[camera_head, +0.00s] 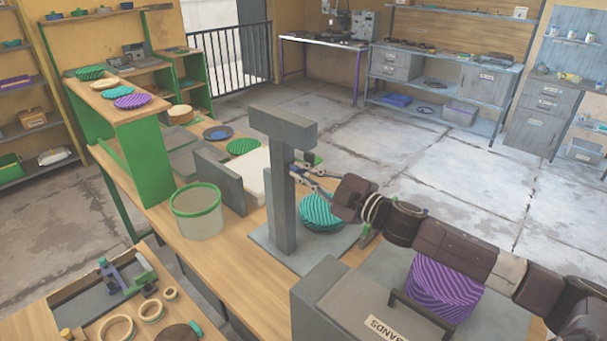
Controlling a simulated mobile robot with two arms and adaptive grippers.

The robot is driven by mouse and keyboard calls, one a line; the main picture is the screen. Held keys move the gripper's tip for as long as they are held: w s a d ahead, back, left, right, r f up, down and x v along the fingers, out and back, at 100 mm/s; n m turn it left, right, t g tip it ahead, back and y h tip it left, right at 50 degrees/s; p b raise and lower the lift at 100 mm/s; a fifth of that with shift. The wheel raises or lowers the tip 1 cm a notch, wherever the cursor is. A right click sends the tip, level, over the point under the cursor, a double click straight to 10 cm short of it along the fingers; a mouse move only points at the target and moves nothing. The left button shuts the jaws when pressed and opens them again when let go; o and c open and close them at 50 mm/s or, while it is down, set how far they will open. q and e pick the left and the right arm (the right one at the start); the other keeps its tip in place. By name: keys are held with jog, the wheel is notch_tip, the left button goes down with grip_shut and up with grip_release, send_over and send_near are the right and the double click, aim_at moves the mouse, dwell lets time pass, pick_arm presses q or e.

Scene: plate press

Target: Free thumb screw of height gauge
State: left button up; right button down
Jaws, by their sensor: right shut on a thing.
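The height gauge appears to be the grey stand, with an upright column (281,205), a thick beam (282,127) on top and a flat base (265,240). A teal ribbed round piece (320,213) sits on the base, right of the column. My right gripper (296,173) reaches in from the right, its fingertips against the column's right side below the beam. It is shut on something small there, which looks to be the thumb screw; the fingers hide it. My left gripper is not in view.
A grey bin (335,310) labelled "BANDS" stands in front, with a purple ribbed block (443,288) behind its handle. A clear green-rimmed tub (197,212) and a grey upright slab (220,180) stand left of the stand. A green shelf (145,160) holds ribbed plates.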

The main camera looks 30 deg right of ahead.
jog(key=n, duration=0.3)
jog(key=shift+f+n+b, duration=0.15)
jog(key=shift+n+b, duration=0.15)
jog(key=shift+n, duration=0.1)
jog(key=shift+n+b, duration=0.3)
jog(key=shift+n, duration=1.4)
jog(key=c, duration=2.1)
grip_release()
jog(key=shift+s, duration=0.1)
jog(key=shift+v, duration=5.9)
